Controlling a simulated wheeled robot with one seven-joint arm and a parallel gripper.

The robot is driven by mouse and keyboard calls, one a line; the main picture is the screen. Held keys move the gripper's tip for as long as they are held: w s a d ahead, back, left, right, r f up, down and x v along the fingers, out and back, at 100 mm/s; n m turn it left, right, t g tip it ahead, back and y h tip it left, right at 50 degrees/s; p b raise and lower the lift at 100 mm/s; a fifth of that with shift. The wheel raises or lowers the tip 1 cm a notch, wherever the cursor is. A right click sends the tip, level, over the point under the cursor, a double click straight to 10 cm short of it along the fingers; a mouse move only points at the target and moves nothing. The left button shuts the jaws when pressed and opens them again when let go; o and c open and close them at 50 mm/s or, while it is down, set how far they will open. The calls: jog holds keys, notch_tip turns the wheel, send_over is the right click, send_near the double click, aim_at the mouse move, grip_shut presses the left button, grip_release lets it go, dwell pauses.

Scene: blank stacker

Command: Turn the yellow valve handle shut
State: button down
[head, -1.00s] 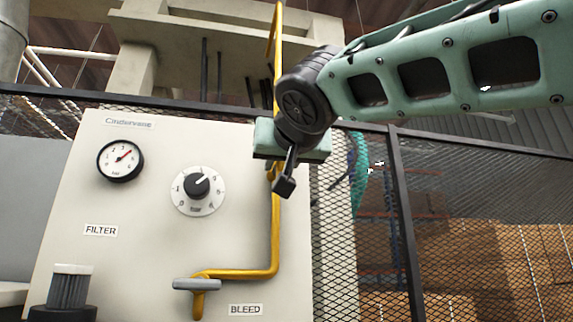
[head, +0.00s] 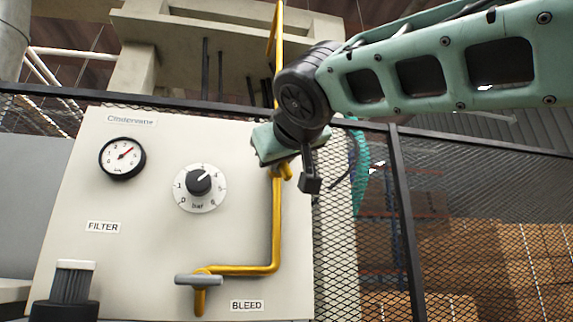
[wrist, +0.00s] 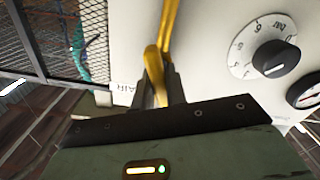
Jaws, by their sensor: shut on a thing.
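The yellow valve handle (wrist: 152,62) is in the wrist view, in front of the yellow pipe (wrist: 171,20), with its lower end between my fingers. My gripper (wrist: 160,92) is shut on it, one finger on each side. In the head view a short yellow piece of the handle (head: 287,172) shows just below my gripper's body, beside the upright yellow pipe (head: 276,225). My fingers and most of the handle are hidden there by the gripper body, which is tilted.
The pale panel (head: 140,210) carries a gauge (head: 122,158), a black dial knob (head: 199,182), a filter (head: 70,285) and a grey bleed handle (head: 199,280) below. A mesh fence (head: 355,260) stands to the right. A partly hidden label (wrist: 124,88) is near my fingers.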

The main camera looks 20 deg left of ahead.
jog(key=n, duration=0.6)
jog(key=shift+s+a, duration=0.1)
jog(key=n, duration=0.2)
jog(key=n+p, duration=0.1)
jog(key=n, duration=0.4)
jog(key=shift+a+f, duration=0.1)
jog(key=shift+f, duration=0.2)
dwell(0.3)
jog(key=c, duration=1.4)
grip_release()
jog(key=shift+c, duration=0.2)
jog(key=shift+s, duration=0.1)
jog(key=shift+s+d+f, duration=0.15)
jog(key=shift+s+d, duration=0.1)
jog(key=shift+s, duration=0.05)
jog(key=b+v, duration=0.7)
jog(key=v, duration=0.9)
jog(key=shift+s, duration=0.3)
jog(key=shift+d, duration=0.1)
